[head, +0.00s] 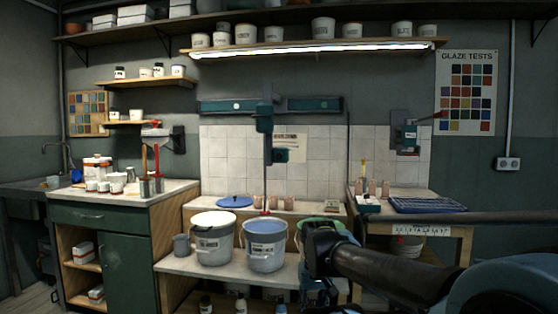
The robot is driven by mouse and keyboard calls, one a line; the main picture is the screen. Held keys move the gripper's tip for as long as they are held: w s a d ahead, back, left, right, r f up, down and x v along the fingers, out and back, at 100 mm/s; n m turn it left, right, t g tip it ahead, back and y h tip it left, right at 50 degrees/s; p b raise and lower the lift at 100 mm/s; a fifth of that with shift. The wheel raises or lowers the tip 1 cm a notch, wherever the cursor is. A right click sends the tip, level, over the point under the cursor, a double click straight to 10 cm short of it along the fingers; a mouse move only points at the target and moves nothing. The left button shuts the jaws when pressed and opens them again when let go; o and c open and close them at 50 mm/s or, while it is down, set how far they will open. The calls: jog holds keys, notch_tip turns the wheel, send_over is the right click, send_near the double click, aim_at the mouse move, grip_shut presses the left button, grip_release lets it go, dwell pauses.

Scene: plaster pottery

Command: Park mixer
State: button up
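What looks like the mixer (265,122) is a teal unit on a thin dark vertical shaft, in front of the tiled wall below a teal wall rail (238,106). A smaller teal block (281,155) sits partway down the shaft. The shaft's lower end has a red part just above or behind the rim of a bucket of blue glaze (265,250); I cannot tell whether it enters the bucket. My gripper (318,285) is low at the centre right, in front of a green-topped bucket (322,226) and apart from the mixer. Its fingers are dark and unclear.
A bucket of white glaze (211,240) stands left of the blue one on the low bench (180,265). A grey wall box with a red lever (404,131) is at the right. A blue tray (427,205) lies on the right table. A cabinet (125,250) stands left.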

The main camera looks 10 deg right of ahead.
jog(key=shift+w+a, duration=0.1)
jog(key=shift+o, duration=0.8)
jog(key=o, duration=0.4)
jog(key=shift+r, duration=0.3)
jog(key=shift+c, duration=0.2)
notch_tip(320, 180, up, 42)
jog(key=r+m+t+h, duration=0.1)
jog(key=m+t+h, duration=0.3)
jog(key=t, duration=0.7)
send_over(279, 155)
jog(key=s+a, duration=0.2)
jog(key=s, duration=0.5)
jog(key=s+a, duration=0.3)
jog(key=s, duration=0.4)
jog(key=x, duration=1.7)
jog(key=shift+d+f, duration=0.35)
jog(key=shift+f, duration=0.15)
